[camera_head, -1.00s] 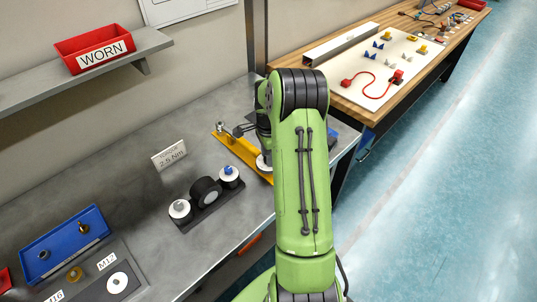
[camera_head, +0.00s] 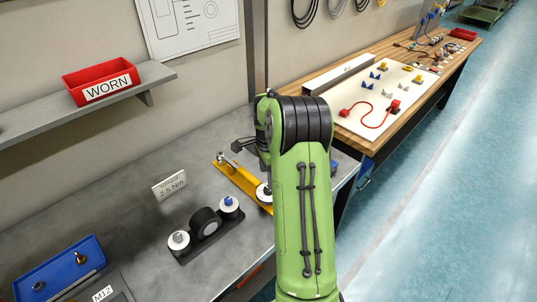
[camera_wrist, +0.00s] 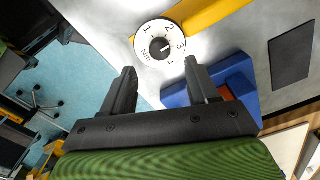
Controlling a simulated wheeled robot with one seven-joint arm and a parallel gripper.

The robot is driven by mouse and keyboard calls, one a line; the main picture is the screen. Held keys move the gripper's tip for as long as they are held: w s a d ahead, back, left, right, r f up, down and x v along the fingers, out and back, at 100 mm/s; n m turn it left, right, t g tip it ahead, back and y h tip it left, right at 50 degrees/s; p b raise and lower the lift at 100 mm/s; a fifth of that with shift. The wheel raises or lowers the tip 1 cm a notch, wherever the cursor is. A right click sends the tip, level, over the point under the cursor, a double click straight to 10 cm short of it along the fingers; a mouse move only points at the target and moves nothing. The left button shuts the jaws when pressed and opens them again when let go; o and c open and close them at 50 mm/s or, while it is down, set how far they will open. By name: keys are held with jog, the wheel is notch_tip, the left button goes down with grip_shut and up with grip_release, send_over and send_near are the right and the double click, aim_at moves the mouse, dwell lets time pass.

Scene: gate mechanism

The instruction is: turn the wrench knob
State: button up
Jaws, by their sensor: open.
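The yellow torque wrench (camera_head: 240,182) lies on the grey bench. Its knob is a white dial (camera_head: 264,192) at the near end, partly hidden behind my arm in the head view. In the wrist view the dial (camera_wrist: 148,36) shows numbers 1 to 4 and "Nm" around a black centre knob (camera_wrist: 160,47) with a white pointer mark towards the 3–4 side. My gripper (camera_wrist: 162,78) is open and empty, its fingers apart and pointing towards the dial. The knob is beyond the fingertips, not between them. In the head view my gripper is mostly hidden by my arm.
A "2.5 Nm" sign (camera_head: 170,185) and a black stand with rollers (camera_head: 206,224) are left of the wrench. A blue block (camera_wrist: 212,82) lies close to the dial. A red WORN bin (camera_head: 102,82) sits on the shelf. A wooden bench (camera_head: 350,122) is behind.

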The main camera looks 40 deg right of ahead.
aim_at(268, 189)
notch_tip(268, 189, up, 10)
jog(key=p, duration=0.1)
jog(key=shift+f, duration=0.25)
jog(key=shift+a, duration=0.1)
